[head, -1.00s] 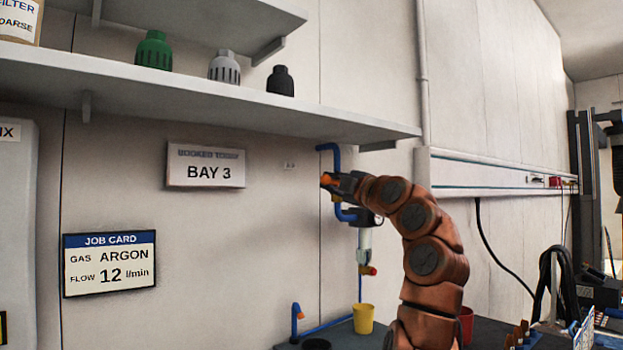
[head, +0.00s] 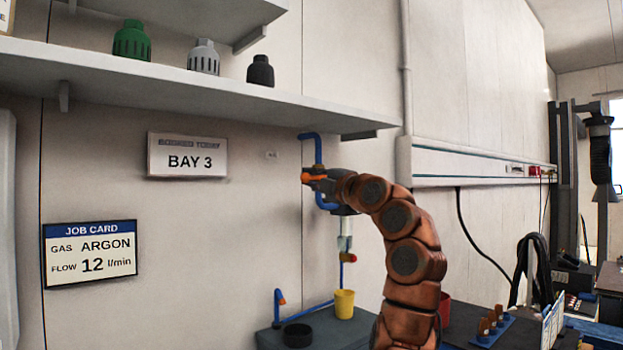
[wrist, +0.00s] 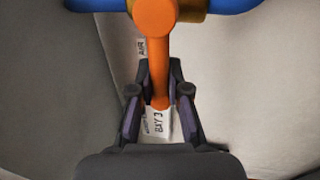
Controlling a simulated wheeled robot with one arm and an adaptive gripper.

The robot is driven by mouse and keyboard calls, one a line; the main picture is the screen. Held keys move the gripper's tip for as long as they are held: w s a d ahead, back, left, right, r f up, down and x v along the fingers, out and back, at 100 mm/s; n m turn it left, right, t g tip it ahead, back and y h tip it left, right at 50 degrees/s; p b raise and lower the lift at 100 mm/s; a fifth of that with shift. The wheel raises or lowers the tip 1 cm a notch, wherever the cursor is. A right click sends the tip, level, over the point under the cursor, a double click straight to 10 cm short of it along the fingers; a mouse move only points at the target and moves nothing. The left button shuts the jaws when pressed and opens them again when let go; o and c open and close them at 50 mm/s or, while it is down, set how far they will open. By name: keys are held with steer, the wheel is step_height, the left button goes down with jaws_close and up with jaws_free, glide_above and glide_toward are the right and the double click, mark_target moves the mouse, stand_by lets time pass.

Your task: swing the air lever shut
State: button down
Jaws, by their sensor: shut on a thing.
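The air lever is an orange handle (wrist: 155,55) on a brass valve (wrist: 193,9) on a blue pipe (wrist: 90,4). In the wrist view it runs from the valve down between the two dark fingers. My gripper (wrist: 160,88) is shut on the lever's lower part. In the head view the orange lever (head: 312,177) points left, out to the side of the blue pipe (head: 318,148). My gripper (head: 326,185) is at it there, and it hides part of the valve.
A grey shelf (head: 180,98) hangs above the pipe. A wall rail (head: 485,170) runs to the right.

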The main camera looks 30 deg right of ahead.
steer(key=shift+f, duration=0.1)
steer(key=c, duration=1.1)
jaws_free()
